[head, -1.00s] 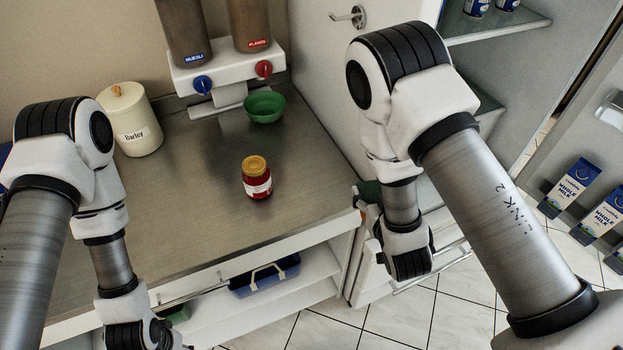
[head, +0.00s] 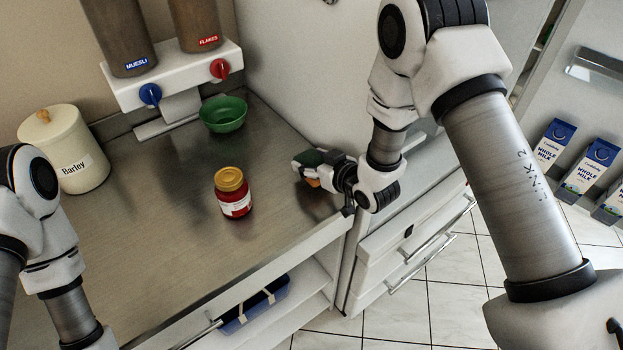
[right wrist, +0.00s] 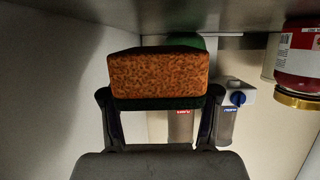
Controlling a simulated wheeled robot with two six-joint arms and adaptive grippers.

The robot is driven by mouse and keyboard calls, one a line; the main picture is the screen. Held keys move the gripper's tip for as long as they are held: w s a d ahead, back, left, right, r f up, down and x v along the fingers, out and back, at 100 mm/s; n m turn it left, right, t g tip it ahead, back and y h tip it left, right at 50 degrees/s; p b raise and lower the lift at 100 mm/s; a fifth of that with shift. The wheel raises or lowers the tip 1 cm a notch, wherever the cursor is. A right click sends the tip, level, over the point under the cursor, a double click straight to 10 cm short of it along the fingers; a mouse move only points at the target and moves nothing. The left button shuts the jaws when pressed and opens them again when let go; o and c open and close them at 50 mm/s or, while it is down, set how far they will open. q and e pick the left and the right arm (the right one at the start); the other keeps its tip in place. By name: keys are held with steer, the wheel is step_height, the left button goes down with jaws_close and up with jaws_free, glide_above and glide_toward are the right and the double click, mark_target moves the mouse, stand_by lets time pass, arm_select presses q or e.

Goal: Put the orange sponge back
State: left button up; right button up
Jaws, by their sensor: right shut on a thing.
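The orange sponge (right wrist: 160,76) with a dark scouring side is in the right wrist view, held between the two fingers of my right gripper (right wrist: 160,97). In the head view my right gripper (head: 325,172) is at the right end of the steel counter, close to the wall. There only a small orange patch of the sponge (head: 313,182) shows, beside a dark green part. I cannot tell whether the sponge touches the counter. My left arm is at the lower left of the head view, and its gripper is out of frame.
A red jar with a yellow lid (head: 233,192) stands on the counter (head: 150,240) left of my right gripper. A green bowl (head: 223,114), a Barley canister (head: 63,150) and the cereal dispensers (head: 165,70) are behind. A blue caddy (head: 255,305) sits on the shelf below.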

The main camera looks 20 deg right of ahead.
steer(key=f, duration=0.1)
steer(key=f+b, duration=0.1)
steer(key=f, duration=0.1)
steer(key=shift+s+d+b, duration=0.35)
steer(key=shift+r, duration=0.1)
steer(key=shift+w+a, duration=0.15)
steer(key=shift+f, duration=0.2)
steer(key=o, duration=1)
steer(key=shift+r, duration=0.1)
steer(key=shift+r, duration=0.1)
